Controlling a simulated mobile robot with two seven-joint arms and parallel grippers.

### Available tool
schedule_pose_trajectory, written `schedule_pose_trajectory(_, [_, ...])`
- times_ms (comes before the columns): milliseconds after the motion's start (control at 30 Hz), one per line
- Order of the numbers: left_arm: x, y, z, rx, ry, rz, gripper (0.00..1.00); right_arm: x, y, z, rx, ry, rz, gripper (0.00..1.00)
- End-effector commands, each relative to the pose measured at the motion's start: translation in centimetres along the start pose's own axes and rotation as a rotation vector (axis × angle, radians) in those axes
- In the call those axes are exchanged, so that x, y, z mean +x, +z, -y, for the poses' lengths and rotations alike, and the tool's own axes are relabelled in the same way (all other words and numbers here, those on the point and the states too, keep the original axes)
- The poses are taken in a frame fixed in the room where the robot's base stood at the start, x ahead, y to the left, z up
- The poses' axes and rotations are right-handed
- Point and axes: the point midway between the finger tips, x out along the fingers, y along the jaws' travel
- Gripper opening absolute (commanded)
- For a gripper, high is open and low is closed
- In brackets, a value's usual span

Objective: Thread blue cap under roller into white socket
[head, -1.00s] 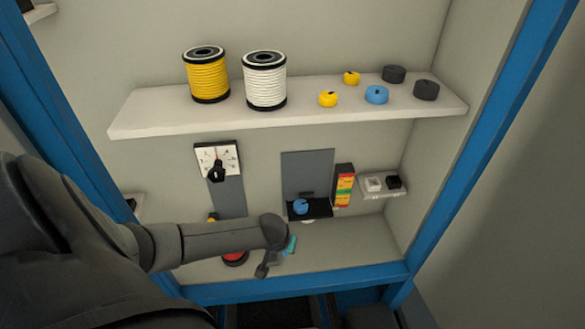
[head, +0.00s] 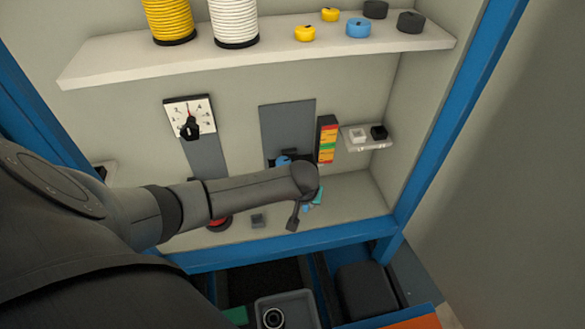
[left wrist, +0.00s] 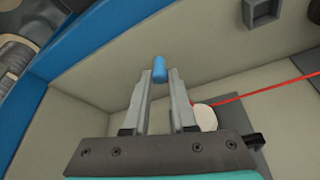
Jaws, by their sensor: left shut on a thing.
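The blue cap (left wrist: 159,68) sits between the fingertips of my left gripper (left wrist: 157,82) in the left wrist view. That gripper is shut on it and holds it clear of the cabinet floor. A red cable (left wrist: 260,91) runs in from the right to a white round piece (left wrist: 205,118), possibly the roller, beside the right finger. In the head view my left gripper (head: 303,210) hangs below the wrist, mostly hidden by it. A white block (head: 358,135) sits on a small side shelf; I cannot tell whether it is the white socket. My right gripper is not in view.
A small grey square box (head: 258,220) stands on the cabinet floor, left of my wrist. A blue frame bar (head: 280,245) edges the floor in front. The upper shelf (head: 285,58) holds spools and round pieces. A grey tray (head: 285,310) lies below.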

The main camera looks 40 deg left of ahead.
Motion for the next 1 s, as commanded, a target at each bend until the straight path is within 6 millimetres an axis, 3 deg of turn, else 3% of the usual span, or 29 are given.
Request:
schedule_pose_trajectory(200, [0.7, -0.9, -2.6, 0.0, 0.003, -0.001, 0.0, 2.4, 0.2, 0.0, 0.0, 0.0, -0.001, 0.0])
schedule_pose_trajectory(500, [1.0, -1.9, -4.9, 0.0, 0.002, -0.001, 0.0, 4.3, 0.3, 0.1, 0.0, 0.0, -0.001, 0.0])
schedule_pose_trajectory(1000, [0.9, -2.2, -5.3, 0.0, 0.0, 0.0, 0.0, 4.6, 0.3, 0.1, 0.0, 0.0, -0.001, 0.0])
